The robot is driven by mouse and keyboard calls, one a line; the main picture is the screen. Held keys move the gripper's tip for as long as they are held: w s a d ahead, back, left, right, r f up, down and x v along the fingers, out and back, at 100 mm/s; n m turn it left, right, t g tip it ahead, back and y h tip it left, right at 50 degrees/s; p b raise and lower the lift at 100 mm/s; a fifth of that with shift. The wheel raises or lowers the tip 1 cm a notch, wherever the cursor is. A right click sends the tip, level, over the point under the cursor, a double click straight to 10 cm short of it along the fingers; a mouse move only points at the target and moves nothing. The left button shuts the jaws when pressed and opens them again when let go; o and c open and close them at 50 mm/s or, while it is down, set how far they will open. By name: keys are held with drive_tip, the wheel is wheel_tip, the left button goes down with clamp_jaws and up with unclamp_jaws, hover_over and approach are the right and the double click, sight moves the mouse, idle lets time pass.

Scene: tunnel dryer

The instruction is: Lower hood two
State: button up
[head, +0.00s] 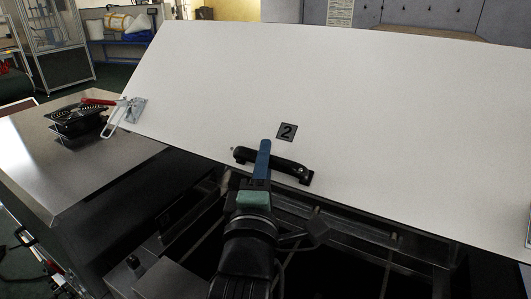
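Hood two is a large pale panel (330,85) in the head view, tilted up over the dark dryer opening. A small dark plate with the number 2 (287,132) is on its face. A black bar handle (290,168) is fixed near its lower edge. My gripper (264,150) reaches up from below, its blue finger lying across the left half of the handle. Only one finger shows clearly, so I cannot tell whether it is closed around the bar. The finger hides part of the handle.
A black fan-like unit (78,120) stands on the metal top (85,155) at left. The dark open dryer body (345,240) lies below the hood. A blue bench (122,38) is far back left.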

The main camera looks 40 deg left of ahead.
drive_tip(key=shift+w+a, duration=0.1)
drive_tip(key=shift+w, duration=0.05)
drive_tip(key=shift+c, duration=0.2)
clamp_jaws()
idle(1.2)
